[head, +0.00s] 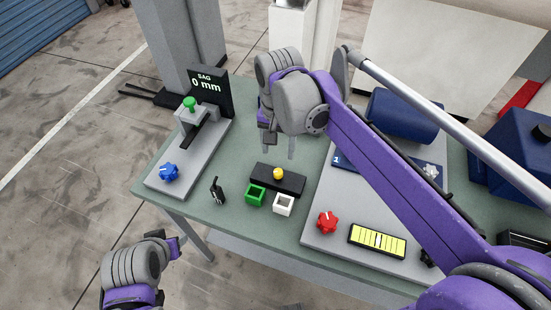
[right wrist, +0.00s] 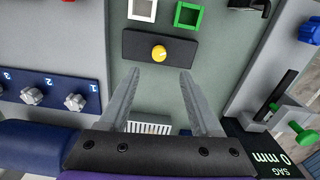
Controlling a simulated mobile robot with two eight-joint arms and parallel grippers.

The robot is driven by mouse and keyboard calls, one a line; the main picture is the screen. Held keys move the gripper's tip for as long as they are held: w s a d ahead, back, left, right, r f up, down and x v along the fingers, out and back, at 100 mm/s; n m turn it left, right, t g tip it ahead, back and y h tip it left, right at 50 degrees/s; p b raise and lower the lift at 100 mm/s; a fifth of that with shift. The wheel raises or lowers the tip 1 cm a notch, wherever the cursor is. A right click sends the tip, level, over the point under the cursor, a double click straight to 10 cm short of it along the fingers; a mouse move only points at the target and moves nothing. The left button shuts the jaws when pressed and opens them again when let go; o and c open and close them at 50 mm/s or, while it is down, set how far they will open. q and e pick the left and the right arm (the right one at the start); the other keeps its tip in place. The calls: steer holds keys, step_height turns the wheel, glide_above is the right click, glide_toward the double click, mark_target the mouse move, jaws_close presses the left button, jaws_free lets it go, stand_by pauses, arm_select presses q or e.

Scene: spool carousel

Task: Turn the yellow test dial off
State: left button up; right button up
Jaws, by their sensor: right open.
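The yellow test dial (head: 278,174) sits on a black block (head: 262,179) near the middle of the bench. The dial also shows in the right wrist view (right wrist: 159,53), just beyond my fingertips; its setting is too small to read. My right gripper (head: 279,150) is above and behind the dial, fingers pointing down. In the right wrist view the right gripper (right wrist: 158,75) is open and empty, its two fingers apart, with the dial centred between their lines and not touched. My left gripper (head: 180,240) is low at the left, off the bench; its fingers are hardly visible.
Green (head: 255,194) and white (head: 283,204) square frames stand in front of the block. A blue knob (head: 169,172) and SAG display (head: 209,87) are at left. A red knob (head: 327,222) and yellow gauge (head: 377,240) are at right. A small black tool (head: 217,191) stands nearby.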

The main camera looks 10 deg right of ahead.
mark_target(278, 171)
step_height(278, 171, down, 10)
steer(key=shift+s+r, duration=0.1)
steer(key=shift+r, duration=0.15)
jaws_close()
stand_by(0.3)
